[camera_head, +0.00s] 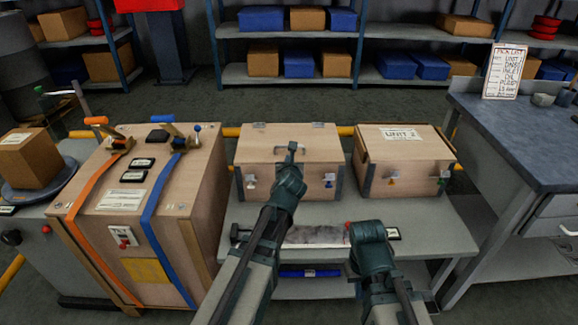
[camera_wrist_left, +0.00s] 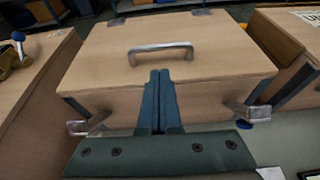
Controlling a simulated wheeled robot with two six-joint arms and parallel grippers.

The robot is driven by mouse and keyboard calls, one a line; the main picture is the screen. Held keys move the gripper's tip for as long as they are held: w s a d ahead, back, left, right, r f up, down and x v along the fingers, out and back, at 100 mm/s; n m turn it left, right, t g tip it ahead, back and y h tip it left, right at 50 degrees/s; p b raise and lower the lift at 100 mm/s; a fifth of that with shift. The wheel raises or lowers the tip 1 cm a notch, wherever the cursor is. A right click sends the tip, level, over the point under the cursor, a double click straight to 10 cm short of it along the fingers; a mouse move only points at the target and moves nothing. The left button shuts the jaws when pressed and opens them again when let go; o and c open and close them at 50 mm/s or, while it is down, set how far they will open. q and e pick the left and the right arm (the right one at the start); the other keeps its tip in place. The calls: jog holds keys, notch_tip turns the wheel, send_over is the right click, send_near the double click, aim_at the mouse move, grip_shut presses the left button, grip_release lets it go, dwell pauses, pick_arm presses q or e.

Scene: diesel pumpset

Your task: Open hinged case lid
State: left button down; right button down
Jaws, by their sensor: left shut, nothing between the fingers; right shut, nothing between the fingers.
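A light wooden case (camera_head: 290,178) stands on the grey bench, its lid (camera_head: 265,145) down, with a metal bar handle on top. In the left wrist view the lid (camera_wrist_left: 210,75) fills the middle, with the handle (camera_wrist_left: 160,50) just beyond my fingertips. Metal latches (camera_wrist_left: 78,127) (camera_wrist_left: 245,112) jut from the front at both sides. My left gripper (camera_head: 291,148) is shut and empty, its tips over the lid's front part near the handle; contact cannot be told. My right gripper (camera_head: 360,232) is low over the bench in front of the case, shut; its fingertips are hard to make out.
A second wooden case (camera_head: 400,160) labelled UNIT 2 stands right of it. A large strapped crate (camera_head: 150,200) stands close on the left. A dark bar and a grey mottled strip (camera_head: 310,236) lie on the bench (camera_head: 440,235) in front. A workbench (camera_head: 520,125) is at the right.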

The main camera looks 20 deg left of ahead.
pick_arm(q)
jog(key=b+x, duration=0.1)
jog(key=x, duration=0.4)
jog(key=shift+w, duration=0.2)
jog(key=shift+a, duration=0.1)
